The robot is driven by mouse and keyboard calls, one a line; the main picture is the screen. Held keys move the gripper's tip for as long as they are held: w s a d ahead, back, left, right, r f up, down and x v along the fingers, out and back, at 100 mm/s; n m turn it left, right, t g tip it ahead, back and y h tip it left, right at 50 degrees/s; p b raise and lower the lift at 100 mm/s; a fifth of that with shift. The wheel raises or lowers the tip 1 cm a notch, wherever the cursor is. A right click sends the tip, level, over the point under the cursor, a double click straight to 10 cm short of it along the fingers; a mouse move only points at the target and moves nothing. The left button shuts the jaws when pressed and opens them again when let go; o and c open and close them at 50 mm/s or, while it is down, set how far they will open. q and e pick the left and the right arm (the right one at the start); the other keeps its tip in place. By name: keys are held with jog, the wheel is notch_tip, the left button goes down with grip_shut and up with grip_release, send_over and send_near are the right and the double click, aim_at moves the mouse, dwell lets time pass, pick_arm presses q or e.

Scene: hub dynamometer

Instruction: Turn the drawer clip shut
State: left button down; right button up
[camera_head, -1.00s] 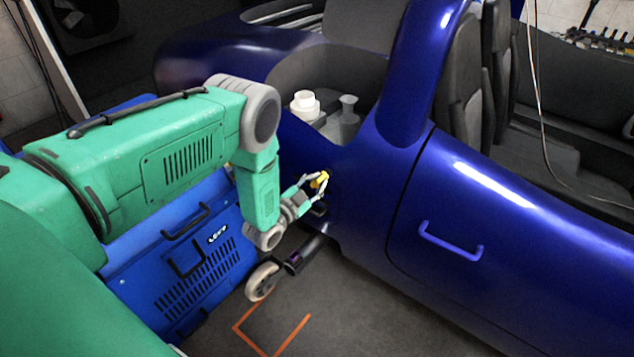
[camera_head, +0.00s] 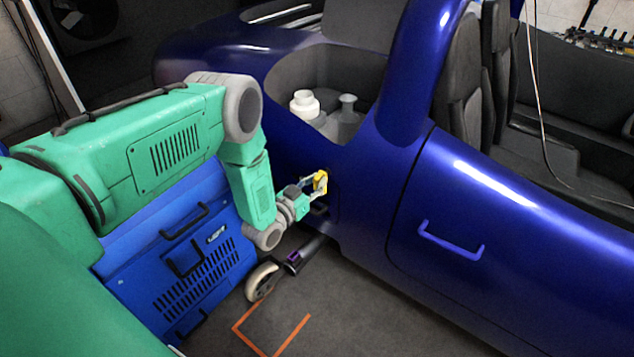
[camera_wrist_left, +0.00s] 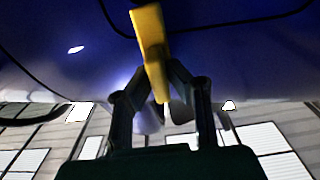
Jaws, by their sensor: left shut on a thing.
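The drawer clip is a yellow lever (camera_head: 320,181) on the side of the blue car body. My left gripper (camera_head: 312,186) reaches it from the left and is shut on it. In the left wrist view the yellow clip (camera_wrist_left: 150,48) stands nearly upright, slightly tilted, with its lower end between the fingers of my left gripper (camera_wrist_left: 158,88). The clip's mount on the car is mostly hidden. My right gripper is not in view.
The blue car body (camera_head: 490,240) with a door handle (camera_head: 450,245) fills the right. Two pale containers (camera_head: 305,104) sit in its open bay. A blue cabinet (camera_head: 200,265) stands below my left arm. A dark tube (camera_head: 305,254) and wheel (camera_head: 262,281) are beneath the gripper.

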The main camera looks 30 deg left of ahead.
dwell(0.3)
pick_arm(q)
jog(key=c, duration=1.6)
grip_release()
jog(key=shift+o, duration=0.2)
jog(key=s+a, duration=0.1)
jog(key=s, duration=1.1)
jog(key=shift+f, duration=0.15)
